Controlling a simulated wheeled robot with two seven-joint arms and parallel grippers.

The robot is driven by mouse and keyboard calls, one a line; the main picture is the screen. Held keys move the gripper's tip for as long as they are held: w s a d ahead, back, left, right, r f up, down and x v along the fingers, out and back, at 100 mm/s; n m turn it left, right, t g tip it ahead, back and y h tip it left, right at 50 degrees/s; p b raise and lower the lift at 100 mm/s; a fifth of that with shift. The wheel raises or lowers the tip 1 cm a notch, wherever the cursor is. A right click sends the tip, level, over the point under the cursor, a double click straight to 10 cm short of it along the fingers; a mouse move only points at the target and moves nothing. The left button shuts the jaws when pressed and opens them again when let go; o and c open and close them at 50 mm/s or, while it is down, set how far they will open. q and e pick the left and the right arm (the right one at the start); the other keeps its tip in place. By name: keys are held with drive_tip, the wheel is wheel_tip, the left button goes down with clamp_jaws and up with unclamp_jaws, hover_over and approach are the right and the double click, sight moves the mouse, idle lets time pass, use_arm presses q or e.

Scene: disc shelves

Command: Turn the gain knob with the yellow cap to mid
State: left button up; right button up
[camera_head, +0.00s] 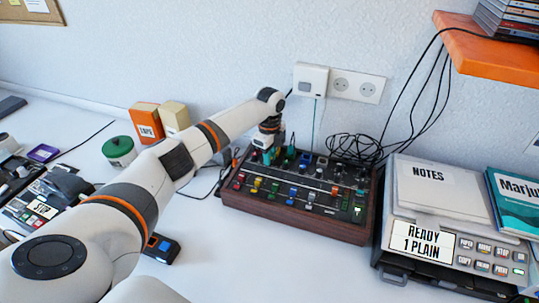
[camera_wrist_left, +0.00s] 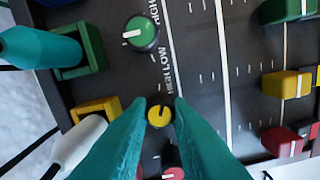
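The knob with the yellow cap (camera_wrist_left: 159,115) sits on the dark mixer panel (camera_head: 296,231) and shows between my left fingertips in the left wrist view. My left gripper (camera_wrist_left: 160,104) has teal fingers on both sides of this knob, with no clear gap, so it looks shut on it. In the head view the left gripper (camera_head: 268,155) points down at the mixer's back left. The yellow knob's pointer is too small to read surely. A green-capped knob (camera_wrist_left: 141,34) with a white pointer is beside it; a red-capped knob (camera_wrist_left: 172,174) is partly hidden by a finger. My right gripper is not in view.
Coloured slider caps, such as a yellow one (camera_wrist_left: 286,85), cover the panel. Black cables (camera_head: 355,150) lie behind the mixer. A grey printer (camera_head: 425,240) stands at its right.

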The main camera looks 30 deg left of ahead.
use_arm(q)
clamp_jaws()
drive_tip(key=shift+r, duration=0.1)
